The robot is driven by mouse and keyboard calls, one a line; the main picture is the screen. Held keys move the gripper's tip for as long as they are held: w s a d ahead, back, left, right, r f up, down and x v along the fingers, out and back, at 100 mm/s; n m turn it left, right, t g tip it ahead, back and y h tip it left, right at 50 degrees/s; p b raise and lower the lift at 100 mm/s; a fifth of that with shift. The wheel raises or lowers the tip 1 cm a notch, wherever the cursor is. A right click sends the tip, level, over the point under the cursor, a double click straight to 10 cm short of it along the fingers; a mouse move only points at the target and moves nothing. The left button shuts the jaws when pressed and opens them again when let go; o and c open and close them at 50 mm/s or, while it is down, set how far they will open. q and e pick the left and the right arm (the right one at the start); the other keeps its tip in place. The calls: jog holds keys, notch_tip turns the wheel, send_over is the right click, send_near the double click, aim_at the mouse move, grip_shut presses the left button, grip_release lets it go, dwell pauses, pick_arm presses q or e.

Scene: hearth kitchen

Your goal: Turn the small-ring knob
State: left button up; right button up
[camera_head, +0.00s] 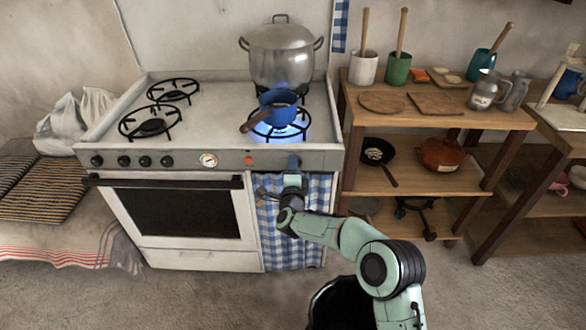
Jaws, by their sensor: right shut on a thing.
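My right gripper (292,166) is at the right end of the stove's front panel (226,161). It is shut on a knob there, which its fingers and hand mostly hide. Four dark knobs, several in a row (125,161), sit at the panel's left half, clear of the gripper. A small blue pot (277,108) stands on the front right ring (263,129), with a bright blue flame under it. My left gripper is not in view.
A large steel pot (281,58) stands on the back right ring. The oven handle (165,182) runs below the panel. A checked cloth (318,225) hangs beneath the gripper. Wooden shelves (437,117) stand close on the right.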

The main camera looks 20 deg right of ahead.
jog(key=shift+n, duration=0.3)
dwell(0.4)
jog(key=o, duration=1.1)
jog(key=shift+c, duration=0.2)
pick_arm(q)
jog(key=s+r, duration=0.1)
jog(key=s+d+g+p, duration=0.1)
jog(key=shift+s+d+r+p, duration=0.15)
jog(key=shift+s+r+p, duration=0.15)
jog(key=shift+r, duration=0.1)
pick_arm(e)
jog(key=v, duration=1.3)
jog(key=shift+s, duration=0.2)
jog(key=shift+a, duration=0.1)
